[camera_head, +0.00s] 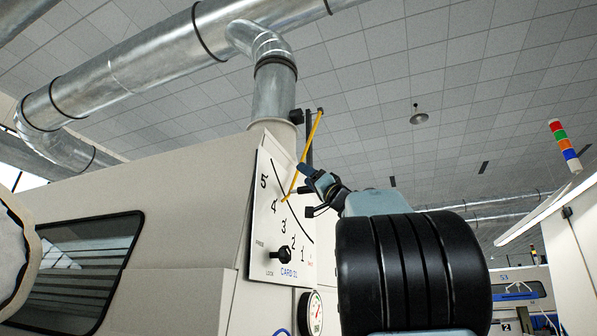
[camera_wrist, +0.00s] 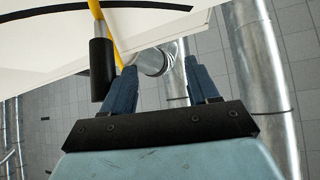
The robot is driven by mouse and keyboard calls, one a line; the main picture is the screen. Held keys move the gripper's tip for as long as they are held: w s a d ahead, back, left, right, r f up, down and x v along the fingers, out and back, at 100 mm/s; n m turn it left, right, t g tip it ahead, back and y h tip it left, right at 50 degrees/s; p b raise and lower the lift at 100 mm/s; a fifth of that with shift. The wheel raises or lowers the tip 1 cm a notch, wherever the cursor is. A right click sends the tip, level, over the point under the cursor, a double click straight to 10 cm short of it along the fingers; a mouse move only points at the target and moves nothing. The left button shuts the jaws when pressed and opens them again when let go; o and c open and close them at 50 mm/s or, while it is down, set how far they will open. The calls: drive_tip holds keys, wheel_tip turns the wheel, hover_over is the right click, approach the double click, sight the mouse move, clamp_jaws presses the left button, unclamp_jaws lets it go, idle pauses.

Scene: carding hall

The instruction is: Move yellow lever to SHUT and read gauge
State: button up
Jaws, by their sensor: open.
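A yellow lever (camera_head: 307,150) slants across a white plate (camera_head: 265,222) numbered 5 down to 1; its lower end lies near 4. A small red word by the 1 is too small to read. In the wrist view the lever (camera_wrist: 96,10) runs down to a black grip (camera_wrist: 102,72). My gripper (camera_head: 306,180) is open beside the plate's right edge. In the wrist view its fingers (camera_wrist: 160,70) are apart, and the black grip appears left of the left finger, outside the gap. A round gauge (camera_head: 314,310) shows low down, partly cut off; its reading is unclear.
A black knob (camera_head: 282,255) sits low on the plate between FREE and LOCK. The beige machine housing (camera_head: 160,185) fills the left. A metal duct (camera_head: 273,92) rises behind the plate. Open space and a signal light (camera_head: 562,140) lie to the right.

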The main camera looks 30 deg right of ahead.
drive_tip(key=shift+x, duration=2.15)
drive_tip(key=shift+c, duration=0.2)
clamp_jaws()
drive_tip(key=shift+o, duration=0.2)
unclamp_jaws()
drive_tip(key=v, duration=1.4)
drive_tip(key=shift+w, duration=0.1)
